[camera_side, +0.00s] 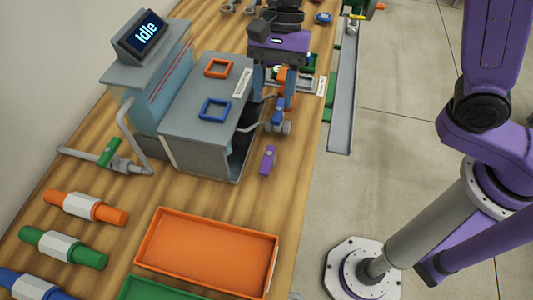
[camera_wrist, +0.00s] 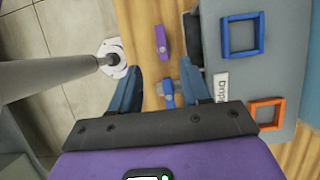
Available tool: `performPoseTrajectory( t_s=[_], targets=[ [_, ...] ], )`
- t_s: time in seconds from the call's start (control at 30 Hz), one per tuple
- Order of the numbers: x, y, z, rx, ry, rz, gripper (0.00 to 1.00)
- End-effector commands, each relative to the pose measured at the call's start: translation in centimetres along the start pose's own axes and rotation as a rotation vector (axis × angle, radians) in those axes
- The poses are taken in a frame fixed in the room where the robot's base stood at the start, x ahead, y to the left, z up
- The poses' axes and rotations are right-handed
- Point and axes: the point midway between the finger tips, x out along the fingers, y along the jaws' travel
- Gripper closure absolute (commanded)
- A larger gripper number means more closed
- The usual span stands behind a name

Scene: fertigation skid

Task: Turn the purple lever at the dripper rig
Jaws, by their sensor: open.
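The purple lever (camera_side: 268,160) stands at the near right corner of the grey dripper rig (camera_side: 196,125). In the wrist view the purple lever (camera_wrist: 161,41) lies ahead of my fingertips, beside the rig's edge. My gripper (camera_side: 274,95) is open and empty, above the rig's right side and farther back than the purple lever. In the wrist view my gripper (camera_wrist: 160,70) has a finger to each side, with a blue lever (camera_wrist: 168,93) showing between them. The gripper touches neither lever as far as I can see. The purple lever's base is partly hidden.
A blue frame (camera_side: 215,109) and an orange frame (camera_side: 218,68) lie on the rig's top. A green lever (camera_side: 109,152) sits on a pipe at left. An orange tray (camera_side: 208,250) and several coloured cylinders (camera_side: 87,206) occupy the front of the wooden bench (camera_side: 140,195).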

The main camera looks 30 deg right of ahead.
Motion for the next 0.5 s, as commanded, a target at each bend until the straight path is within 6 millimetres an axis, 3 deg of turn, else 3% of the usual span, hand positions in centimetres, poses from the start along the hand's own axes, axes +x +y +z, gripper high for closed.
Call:
performPoseTrajectory(
  t_s=[0.5],
  targets=[
    [9.9,0.1,0.0,-0.002,0.0,0.007,0.53]
  ],
)
